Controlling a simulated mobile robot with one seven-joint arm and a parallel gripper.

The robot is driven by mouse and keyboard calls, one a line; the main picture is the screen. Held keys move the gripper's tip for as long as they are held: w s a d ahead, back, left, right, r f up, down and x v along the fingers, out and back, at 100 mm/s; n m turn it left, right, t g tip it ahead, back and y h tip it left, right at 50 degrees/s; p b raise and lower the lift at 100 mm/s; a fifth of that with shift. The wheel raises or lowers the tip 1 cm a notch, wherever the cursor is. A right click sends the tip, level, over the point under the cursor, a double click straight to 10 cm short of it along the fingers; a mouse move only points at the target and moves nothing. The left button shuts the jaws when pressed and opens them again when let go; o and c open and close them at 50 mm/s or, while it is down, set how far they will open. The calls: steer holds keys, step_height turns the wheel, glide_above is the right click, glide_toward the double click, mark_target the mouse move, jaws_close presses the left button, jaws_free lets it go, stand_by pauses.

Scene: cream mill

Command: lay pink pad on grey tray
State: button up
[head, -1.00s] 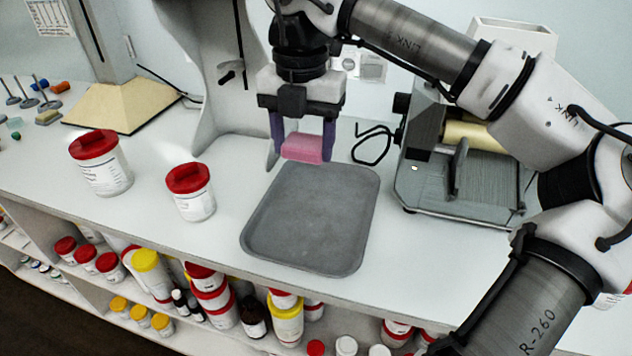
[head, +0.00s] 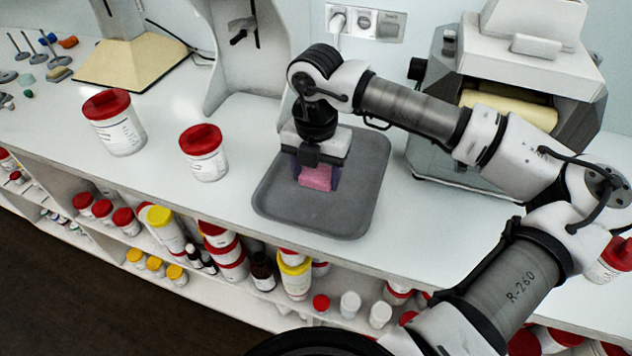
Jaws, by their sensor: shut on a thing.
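The pink pad (head: 316,177) is a small pink block between the purple fingers of my gripper (head: 318,180). My gripper points down and is shut on the pad. The grey tray (head: 345,222) is a flat, rounded rectangle with a low rim on the white counter. The pad is over the middle of the tray, low and close to its floor. I cannot tell whether the pad touches the tray. My gripper and wrist hide part of the tray's back left.
Two white jars with red lids (head: 115,122) (head: 204,153) stand left of the tray. A grey machine with a cream roller (head: 510,105) stands to the right. Shelves of several jars lie below the counter's front edge. The counter between the jars and tray is clear.

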mark_target(316, 186)
steer(key=shift+f+p, duration=0.35)
steer(key=shift+f, duration=1.65)
steer(key=shift+f, duration=0.2)
steer(key=o, duration=1)
steer(key=shift+o, duration=0.2)
steer(key=shift+r, duration=0.2)
step_height(316, 186, up, 12)
steer(key=shift+r+b, duration=0.1)
steer(key=shift+b, duration=1.05)
